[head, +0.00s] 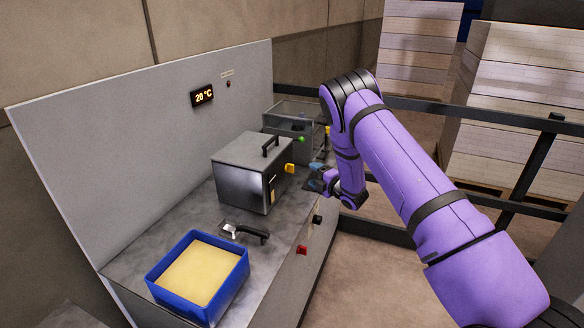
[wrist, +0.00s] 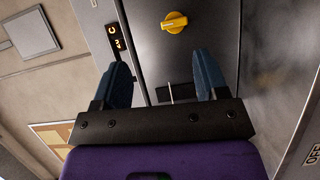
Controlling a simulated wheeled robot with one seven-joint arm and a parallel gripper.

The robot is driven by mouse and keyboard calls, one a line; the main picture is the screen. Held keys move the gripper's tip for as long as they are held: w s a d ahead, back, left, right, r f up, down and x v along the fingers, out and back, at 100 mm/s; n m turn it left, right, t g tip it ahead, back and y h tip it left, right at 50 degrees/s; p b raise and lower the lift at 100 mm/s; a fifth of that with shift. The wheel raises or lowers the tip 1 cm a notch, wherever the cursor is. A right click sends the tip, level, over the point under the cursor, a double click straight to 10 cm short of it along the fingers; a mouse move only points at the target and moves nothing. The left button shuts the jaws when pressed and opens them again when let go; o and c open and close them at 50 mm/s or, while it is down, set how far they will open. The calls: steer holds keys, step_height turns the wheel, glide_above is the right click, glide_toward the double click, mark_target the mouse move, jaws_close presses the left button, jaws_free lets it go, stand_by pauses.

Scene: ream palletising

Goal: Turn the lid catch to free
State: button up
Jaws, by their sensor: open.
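A grey metal box (head: 245,178) with a dark lid handle (head: 271,144) stands on the bench. A yellow catch (head: 289,168) is on its right side, near the top edge. My gripper (head: 316,177) is to the right of this box, apart from the catch, with its blue fingers pointing toward it. In the wrist view a yellow catch (wrist: 174,22) on a grey face lies ahead of my gripper (wrist: 161,62), beyond the fingertips and slightly right of centre. The fingers are wide apart with nothing between them.
A second box (head: 290,122) with a green knob (head: 301,139) stands behind. A blue tray (head: 200,312) with yellow contents and a black-handled tool (head: 245,232) are nearer. A display (head: 203,97) reads 20 °C. A dark rail (head: 470,116) runs behind my arm.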

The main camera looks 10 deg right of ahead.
mark_target(293, 170)
steer(key=shift+n+y, duration=0.5)
steer(key=x, duration=0.3)
steer(key=f+x, duration=0.1)
steer(key=x, duration=0.3)
steer(key=f+x, duration=0.1)
steer(key=x, duration=0.3)
steer(key=shift+s+a+f, duration=0.15)
steer(key=shift+f, duration=0.1)
steer(key=c, duration=0.9)
